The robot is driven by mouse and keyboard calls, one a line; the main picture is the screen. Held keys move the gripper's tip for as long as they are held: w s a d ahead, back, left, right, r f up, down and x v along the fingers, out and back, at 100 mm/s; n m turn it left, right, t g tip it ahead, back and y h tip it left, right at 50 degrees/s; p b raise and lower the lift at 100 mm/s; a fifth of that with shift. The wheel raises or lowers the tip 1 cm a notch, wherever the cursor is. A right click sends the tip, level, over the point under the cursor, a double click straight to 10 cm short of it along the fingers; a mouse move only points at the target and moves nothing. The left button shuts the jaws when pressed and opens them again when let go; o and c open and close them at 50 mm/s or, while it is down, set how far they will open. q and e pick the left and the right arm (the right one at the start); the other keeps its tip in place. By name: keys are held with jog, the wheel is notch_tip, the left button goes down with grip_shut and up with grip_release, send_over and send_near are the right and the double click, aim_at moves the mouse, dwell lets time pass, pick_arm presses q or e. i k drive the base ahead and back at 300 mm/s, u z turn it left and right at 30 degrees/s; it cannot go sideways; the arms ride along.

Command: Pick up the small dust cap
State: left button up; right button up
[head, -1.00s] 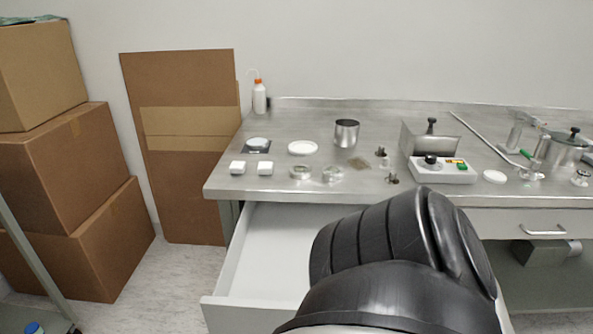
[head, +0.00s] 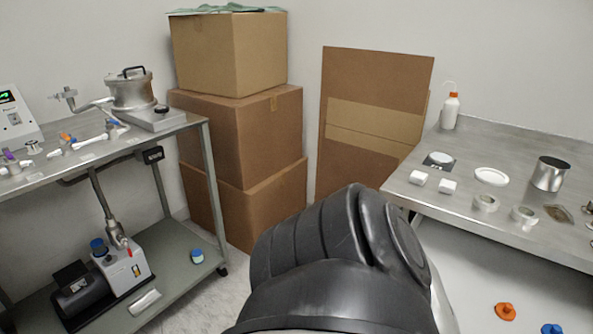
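Several caps show, and I cannot tell which is the small dust cap. An orange cap (head: 505,311) lies at lower right on the white floor of the open drawer (head: 450,262). A blue cap (head: 552,328) lies to its right, cut by the bottom edge of the picture. Another blue cap (head: 197,256) sits on the cart's lower shelf (head: 180,290), near its right edge. A blue cap-like piece (head: 97,245) also tops the pump (head: 120,275). Neither of my grippers is in view; only a black link of my arm fills the bottom middle.
The steel bench (head: 470,205) at right bears white blocks, a metal cup (head: 550,174) and rings. Stacked cardboard boxes (head: 240,125) and a leaning board (head: 370,120) stand at the back. The cart's top (head: 110,145) carries valves and a metal chamber (head: 130,92).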

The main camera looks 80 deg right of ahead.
aim_at(506, 310)
jog(key=u, duration=0.55)
jog(key=i, duration=0.35)
jog(key=z, duration=2.95)
